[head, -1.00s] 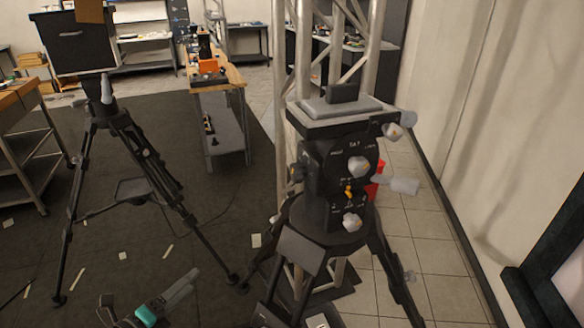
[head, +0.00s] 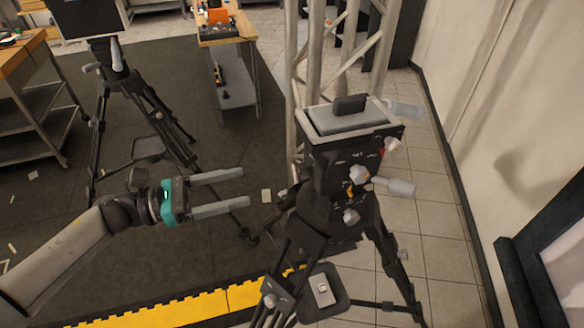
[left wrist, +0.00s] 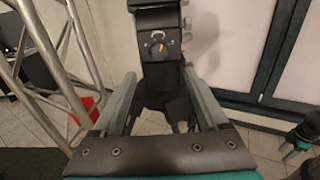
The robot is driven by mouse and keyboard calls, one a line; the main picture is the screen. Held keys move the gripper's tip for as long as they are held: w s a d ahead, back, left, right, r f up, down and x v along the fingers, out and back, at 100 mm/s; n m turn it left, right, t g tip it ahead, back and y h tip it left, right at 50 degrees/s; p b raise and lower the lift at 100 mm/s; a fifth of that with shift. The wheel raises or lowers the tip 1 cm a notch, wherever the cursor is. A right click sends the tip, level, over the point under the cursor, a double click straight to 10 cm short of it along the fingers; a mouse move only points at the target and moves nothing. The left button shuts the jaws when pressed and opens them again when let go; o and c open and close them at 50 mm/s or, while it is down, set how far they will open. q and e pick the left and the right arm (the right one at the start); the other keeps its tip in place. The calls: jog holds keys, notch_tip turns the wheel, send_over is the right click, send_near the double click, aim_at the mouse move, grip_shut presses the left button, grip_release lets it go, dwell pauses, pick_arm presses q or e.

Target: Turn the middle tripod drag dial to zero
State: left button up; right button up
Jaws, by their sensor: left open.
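The middle tripod (head: 335,205) stands right of centre in the head view, with a black head and a grey top plate. Its near face has pale knobs (head: 359,173) and a small orange lever (head: 350,190). In the left wrist view, a round dial (left wrist: 159,49) with an orange pointer faces me, just beyond the fingertips; its markings are too small to read. My left gripper (head: 245,187) is open and empty, left of the tripod and apart from it, its fingers pointing right.
A metal truss (head: 300,65) rises close behind the tripod. Another tripod (head: 130,90) stands at the left. A workbench (head: 232,30) is at the back. A pale handle (head: 395,187) sticks out right of the head. A yellow floor strip (head: 195,305) crosses the front.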

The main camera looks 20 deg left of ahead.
aim_at(299, 173)
pick_arm(q)
jog(key=p+x, duration=0.2)
jog(key=x, duration=0.8)
jog(key=shift+w+r+p, duration=0.15)
jog(key=shift+w+p, duration=0.05)
jog(key=shift+p, duration=0.2)
jog(key=shift+x, duration=0.75)
jog(key=shift+s, duration=0.1)
grip_shut()
